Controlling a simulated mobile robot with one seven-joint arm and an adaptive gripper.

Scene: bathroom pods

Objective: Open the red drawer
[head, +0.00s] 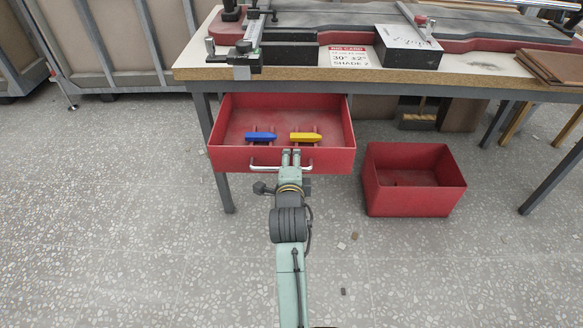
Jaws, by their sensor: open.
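The red drawer (233,160) hangs under the workbench's left part and is pulled out, with its inside showing. A blue object (260,137) and a yellow object (305,137) lie in it. A pale metal handle (263,168) runs along its front face. My gripper (291,155) is at the middle of the handle, with its two fingertips apart and close to the drawer front. My gripper hides the middle of the handle. I cannot tell whether the fingers touch the handle.
A red open bin (412,199) stands on the floor to the right of the drawer. The workbench (290,74) carries clamps, a printed sign (348,57) and a box (408,38). A bench leg (221,190) stands left of the drawer. The floor in front is mostly clear.

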